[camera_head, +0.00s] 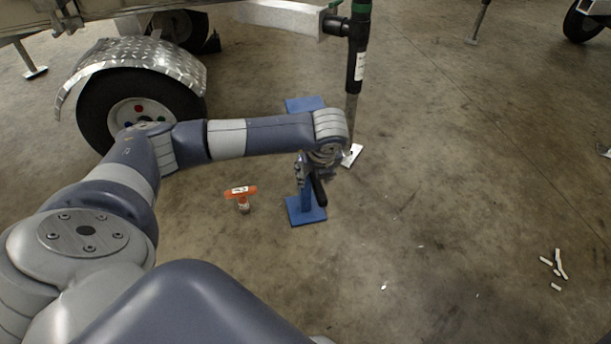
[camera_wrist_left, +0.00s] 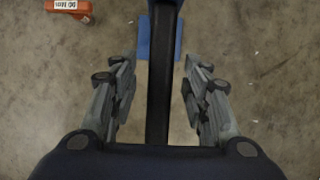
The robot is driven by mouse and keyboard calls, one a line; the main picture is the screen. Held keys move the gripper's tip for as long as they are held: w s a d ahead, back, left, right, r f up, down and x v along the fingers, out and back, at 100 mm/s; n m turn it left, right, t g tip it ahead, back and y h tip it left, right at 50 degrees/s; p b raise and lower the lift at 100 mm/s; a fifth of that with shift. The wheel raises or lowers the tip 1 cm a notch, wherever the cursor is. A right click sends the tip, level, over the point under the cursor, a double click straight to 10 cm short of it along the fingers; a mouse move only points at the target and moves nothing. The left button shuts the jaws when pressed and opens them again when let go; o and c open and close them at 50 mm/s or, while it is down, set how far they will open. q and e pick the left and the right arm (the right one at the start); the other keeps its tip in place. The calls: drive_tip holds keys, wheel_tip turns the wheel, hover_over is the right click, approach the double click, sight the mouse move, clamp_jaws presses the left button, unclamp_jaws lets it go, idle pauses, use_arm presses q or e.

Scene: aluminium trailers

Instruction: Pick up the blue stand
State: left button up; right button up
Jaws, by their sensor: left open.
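The blue stand (camera_head: 306,210) is on the concrete floor in the middle of the head view, with a flat blue foot at the near end and another blue plate behind my forearm. My left arm and wrist hide its middle. My left gripper (camera_head: 311,182) is over the stand, pointing down. In the left wrist view my left gripper (camera_wrist_left: 160,85) is open, its fingers to either side of a dark upright bar, with part of the blue stand (camera_wrist_left: 178,40) beyond the fingertips. My right gripper is not in view.
A trailer wheel (camera_head: 135,105) under a metal fender is at left. A trailer jack leg (camera_head: 356,70) with a foot plate (camera_head: 351,156) stands close behind my wrist.

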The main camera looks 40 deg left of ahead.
use_arm(q)
drive_tip(key=shift+f, duration=0.25)
idle(0.3)
clamp_jaws()
drive_tip(key=shift+w+r, duration=0.2)
drive_tip(key=shift+r, duration=0.05)
